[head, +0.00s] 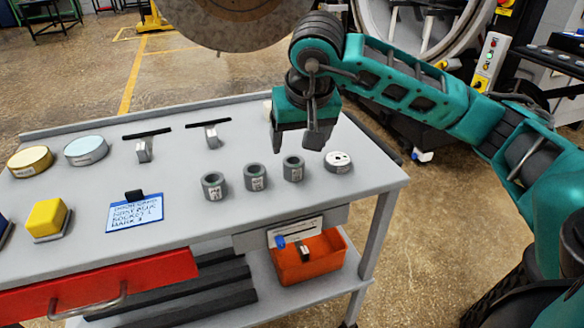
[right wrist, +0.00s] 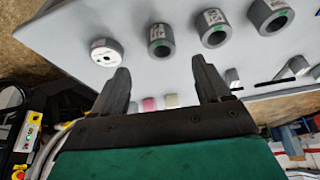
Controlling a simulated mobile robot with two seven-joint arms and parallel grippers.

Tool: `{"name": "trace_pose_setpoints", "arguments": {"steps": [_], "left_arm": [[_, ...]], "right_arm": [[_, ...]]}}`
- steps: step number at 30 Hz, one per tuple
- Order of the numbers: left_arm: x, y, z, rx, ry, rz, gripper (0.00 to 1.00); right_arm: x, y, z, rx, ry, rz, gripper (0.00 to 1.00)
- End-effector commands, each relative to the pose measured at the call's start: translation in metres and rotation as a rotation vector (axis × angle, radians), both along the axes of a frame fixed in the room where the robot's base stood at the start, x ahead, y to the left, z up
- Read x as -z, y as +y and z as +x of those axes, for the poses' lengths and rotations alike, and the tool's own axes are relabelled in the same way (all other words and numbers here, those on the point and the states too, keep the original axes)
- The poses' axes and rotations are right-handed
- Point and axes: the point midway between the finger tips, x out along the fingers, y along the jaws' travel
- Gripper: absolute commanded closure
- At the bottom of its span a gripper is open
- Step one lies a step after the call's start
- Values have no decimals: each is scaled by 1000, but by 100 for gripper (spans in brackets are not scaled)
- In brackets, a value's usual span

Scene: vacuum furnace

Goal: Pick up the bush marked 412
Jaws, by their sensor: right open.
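Three dark grey ring-shaped bushes with white labels stand in a row on the grey table (head: 180,240): a left one (head: 214,186), a middle one (head: 255,177) and a right one (head: 293,168). Their numbers are too small to read, so I cannot tell which is 412. In the right wrist view the bushes show at the top (right wrist: 160,40) (right wrist: 215,27) (right wrist: 270,15). My right gripper (head: 297,142) is open and empty, just behind and above the right bush, fingers pointing down; its fingers also show in the right wrist view (right wrist: 160,68). My left gripper is out of view.
A white-topped disc with holes (head: 338,162) stands right of the bushes. An orange bin (head: 308,262) sits below.

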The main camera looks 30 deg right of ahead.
Motion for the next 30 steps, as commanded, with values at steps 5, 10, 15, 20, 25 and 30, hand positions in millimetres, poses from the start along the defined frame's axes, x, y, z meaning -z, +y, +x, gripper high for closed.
{"name": "trace_pose_setpoints", "arguments": {"steps": [5, 10, 15, 20, 25, 30], "left_arm": [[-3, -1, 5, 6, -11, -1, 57], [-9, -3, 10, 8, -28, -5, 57], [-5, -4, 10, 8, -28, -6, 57], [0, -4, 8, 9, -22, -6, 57], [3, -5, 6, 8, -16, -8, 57], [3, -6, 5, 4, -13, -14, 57]], "right_arm": [[27, -3, 10, 0, 2, 3, 24], [35, -4, 13, -1, 0, 3, 24], [52, -5, 20, 1, 3, 3, 24], [75, -8, 30, 1, 3, 5, 24], [81, -10, 33, -1, 0, 3, 24], [80, -9, 33, -1, 0, 3, 28]]}}
